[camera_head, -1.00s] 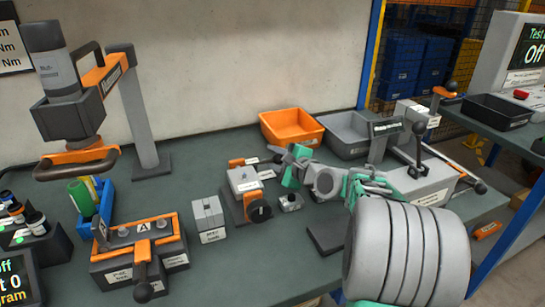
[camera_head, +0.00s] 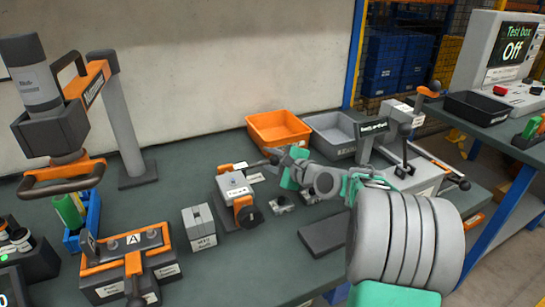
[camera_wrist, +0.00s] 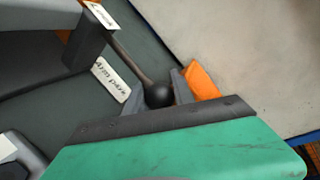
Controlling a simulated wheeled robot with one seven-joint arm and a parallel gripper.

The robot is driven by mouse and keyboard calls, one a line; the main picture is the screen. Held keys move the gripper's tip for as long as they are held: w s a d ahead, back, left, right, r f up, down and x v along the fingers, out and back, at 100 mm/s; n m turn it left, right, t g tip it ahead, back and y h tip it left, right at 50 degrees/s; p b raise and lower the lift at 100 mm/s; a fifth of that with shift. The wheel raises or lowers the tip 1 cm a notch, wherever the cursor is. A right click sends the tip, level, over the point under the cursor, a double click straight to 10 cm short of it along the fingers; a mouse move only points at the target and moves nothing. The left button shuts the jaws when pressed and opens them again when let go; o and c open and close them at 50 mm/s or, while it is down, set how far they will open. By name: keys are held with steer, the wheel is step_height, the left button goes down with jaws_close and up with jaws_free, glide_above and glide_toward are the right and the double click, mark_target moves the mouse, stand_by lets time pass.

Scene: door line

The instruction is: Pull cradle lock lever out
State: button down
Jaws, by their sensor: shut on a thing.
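The lever I take as the cradle lock lever has a dark rod (camera_wrist: 130,62) ending in a black ball knob (camera_wrist: 158,95). The rod runs from a dark and orange block (camera_wrist: 84,40) at the upper left of the wrist view. In the head view, the lever (camera_head: 258,163) reaches right from behind the grey-and-orange cradle unit (camera_head: 236,188). My gripper (camera_head: 276,159) is shut on the knob; in the wrist view its grey fingers (camera_wrist: 160,98) lie on both sides of it. The green gripper body hides the near side of the grip.
The orange bin (camera_head: 278,130) and grey bin (camera_head: 332,128) stand just behind the gripper. A small grey block (camera_head: 199,225) and an orange fixture marked A (camera_head: 133,241) are to the left. A dark flat pad (camera_head: 325,238) lies below my arm.

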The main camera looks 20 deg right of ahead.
mark_target(279, 162)
steer(key=shift+d, duration=0.2)
steer(key=c, duration=1.3)
jaws_free()
steer(key=shift+d, duration=0.2)
steer(key=shift+o, duration=1.2)
steer(key=shift+a, duration=0.2)
steer(key=p+v, duration=0.1)
steer(key=v, duration=0.6)
steer(key=shift+s+d+r, duration=0.15)
steer(key=shift+s+r, duration=0.05)
steer(key=shift+s, duration=0.15)
steer(key=shift+f, duration=0.1)
